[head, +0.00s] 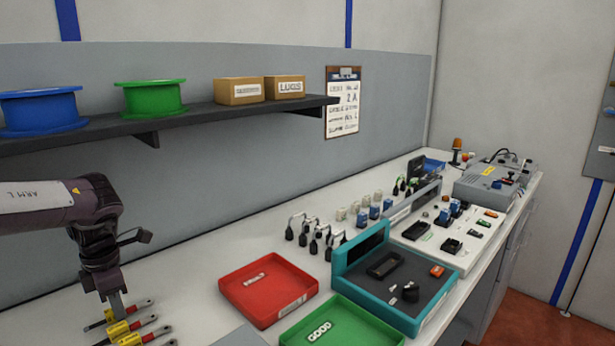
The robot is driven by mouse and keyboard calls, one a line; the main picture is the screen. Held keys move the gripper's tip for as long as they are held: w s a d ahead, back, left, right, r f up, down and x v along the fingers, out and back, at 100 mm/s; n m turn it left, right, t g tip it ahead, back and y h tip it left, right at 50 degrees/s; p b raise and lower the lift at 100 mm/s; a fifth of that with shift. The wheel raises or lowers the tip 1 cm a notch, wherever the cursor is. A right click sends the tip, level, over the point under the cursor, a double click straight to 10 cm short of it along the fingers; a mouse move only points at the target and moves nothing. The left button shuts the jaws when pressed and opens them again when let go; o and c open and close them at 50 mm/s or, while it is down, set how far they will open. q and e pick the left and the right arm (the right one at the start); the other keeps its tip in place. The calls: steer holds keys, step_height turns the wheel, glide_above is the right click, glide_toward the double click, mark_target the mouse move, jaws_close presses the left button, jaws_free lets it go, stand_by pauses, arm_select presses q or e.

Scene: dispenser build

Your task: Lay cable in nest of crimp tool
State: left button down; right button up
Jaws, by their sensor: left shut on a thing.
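My left gripper (117,304) points down at the lower left, shut, with its fingertips at one of several yellow-and-red hand tools (130,327) with black ends. The tools lie side by side on the bench, cut off by the lower picture edge. The held thing is small and partly hidden by the fingers; it appears to be one of these tools. I cannot make out a nest on them. Several short looped cables (312,236) with pale tops and black ends stand mid-bench. No cable can be made out in my left gripper. My right gripper is not in view.
A red tray (268,308) and a green tray (375,340) stand at the front. A teal-edged tray (408,328) holds dark parts and an orange piece. Small parts and a grey machine (490,188) stand farther right. A shelf (200,113) with spools and boxes overhangs the bench.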

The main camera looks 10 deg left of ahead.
arm_select(q)
steer(key=shift+f, duration=0.1)
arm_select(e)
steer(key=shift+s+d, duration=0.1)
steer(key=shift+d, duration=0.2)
